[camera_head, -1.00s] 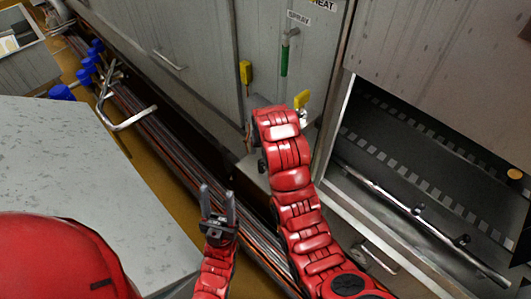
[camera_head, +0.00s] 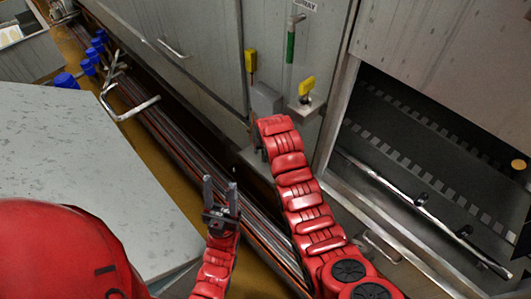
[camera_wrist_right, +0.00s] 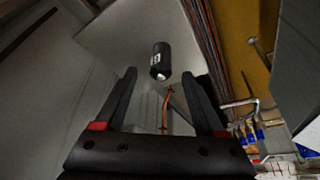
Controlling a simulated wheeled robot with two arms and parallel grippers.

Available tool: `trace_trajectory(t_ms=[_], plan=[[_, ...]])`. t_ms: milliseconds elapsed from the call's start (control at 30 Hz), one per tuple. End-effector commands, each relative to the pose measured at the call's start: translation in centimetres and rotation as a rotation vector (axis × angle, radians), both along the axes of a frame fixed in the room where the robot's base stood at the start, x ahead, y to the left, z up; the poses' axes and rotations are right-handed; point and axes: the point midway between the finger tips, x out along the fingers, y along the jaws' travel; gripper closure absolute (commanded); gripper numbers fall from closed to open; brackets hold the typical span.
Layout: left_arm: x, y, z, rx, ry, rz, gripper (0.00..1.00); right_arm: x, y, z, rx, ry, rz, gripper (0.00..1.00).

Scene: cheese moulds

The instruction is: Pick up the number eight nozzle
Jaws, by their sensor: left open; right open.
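A small black cylinder with a white label (camera_wrist_right: 161,60) shows in the right wrist view, past my fingertips and between them; it looks like a nozzle, but I cannot read its number. My right gripper (camera_wrist_right: 160,82) is open and empty, pointing toward it with a gap between. In the head view my right arm hides that gripper, and I cannot make out the black cylinder there. My left gripper (camera_head: 220,186) is open and empty, with its fingers pointing up, beside the grey tabletop (camera_head: 95,170).
A grey cabinet wall carries a green handle (camera_head: 291,47), a yellow handle (camera_head: 250,60) and another yellow handle (camera_head: 307,86) above a small ledge. An open machine bay with a metal rail (camera_head: 400,195) lies right. Pipes (camera_head: 190,150) run along the floor between tabletop and cabinet.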

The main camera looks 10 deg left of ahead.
Motion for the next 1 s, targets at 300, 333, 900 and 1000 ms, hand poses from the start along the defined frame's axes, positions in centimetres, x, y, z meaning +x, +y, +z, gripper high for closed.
trace_trajectory(t_ms=[300,333,900,1000], plan=[[0.0,0.0,2.1,0.000,0.000,0.000,0.50,0.7,0.3,-2.6,-0.001,0.000,0.000,0.29],[0.0,0.0,2.1,0.000,0.000,0.000,0.50,0.8,0.4,-2.7,0.000,-0.002,0.000,0.29],[0.0,0.0,2.4,0.000,0.000,0.000,0.50,1.4,0.6,-4.5,0.001,-0.004,0.000,0.29],[0.0,0.0,2.4,0.000,0.000,0.000,0.50,1.3,0.6,-4.5,0.001,-0.004,0.000,0.38]])
